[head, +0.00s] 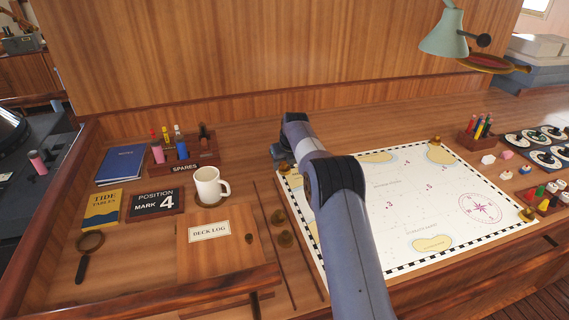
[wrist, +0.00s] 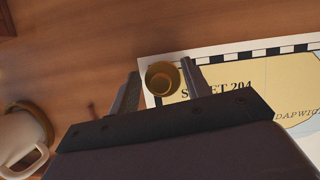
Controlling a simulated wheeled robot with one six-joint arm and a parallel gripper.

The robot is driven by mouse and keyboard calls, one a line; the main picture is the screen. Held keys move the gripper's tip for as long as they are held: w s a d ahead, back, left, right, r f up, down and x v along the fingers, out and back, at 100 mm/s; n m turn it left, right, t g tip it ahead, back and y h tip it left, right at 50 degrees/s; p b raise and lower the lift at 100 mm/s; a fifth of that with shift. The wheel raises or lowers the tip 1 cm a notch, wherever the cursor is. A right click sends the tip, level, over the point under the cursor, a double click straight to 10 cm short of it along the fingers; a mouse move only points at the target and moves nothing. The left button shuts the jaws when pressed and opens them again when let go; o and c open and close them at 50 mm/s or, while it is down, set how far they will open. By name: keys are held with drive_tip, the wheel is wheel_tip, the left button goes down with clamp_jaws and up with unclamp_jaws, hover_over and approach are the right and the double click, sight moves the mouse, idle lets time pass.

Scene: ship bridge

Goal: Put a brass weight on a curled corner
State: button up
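A brass weight (wrist: 163,79) stands between the two fingertips of my gripper (wrist: 162,75) in the wrist view, at the corner of the chart marked as a sheet (wrist: 230,72). The right finger looks close against it and a thin gap seems to show on the left; whether it is gripped or resting is unclear. In the head view my arm reaches over the chart (head: 400,210) to its far left corner, hiding part of it. Brass weights sit on the far right corner (head: 436,141) and near right corner (head: 527,214).
A white mug (head: 210,184) stands left of my gripper on a coaster. A pencil holder (head: 478,132) and a green lamp (head: 443,38) are at right. The back of the desk is clear.

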drive_tip(key=o, duration=0.4)
drive_tip(key=b+v, duration=0.2)
drive_tip(key=v, duration=0.8)
drive_tip(key=shift+r, duration=0.4)
drive_tip(key=shift+s+f, duration=0.1)
drive_tip(key=p+x, duration=0.2)
drive_tip(key=x, duration=0.8)
drive_tip(key=shift+f, duration=0.35)
drive_tip(key=shift+r, duration=0.2)
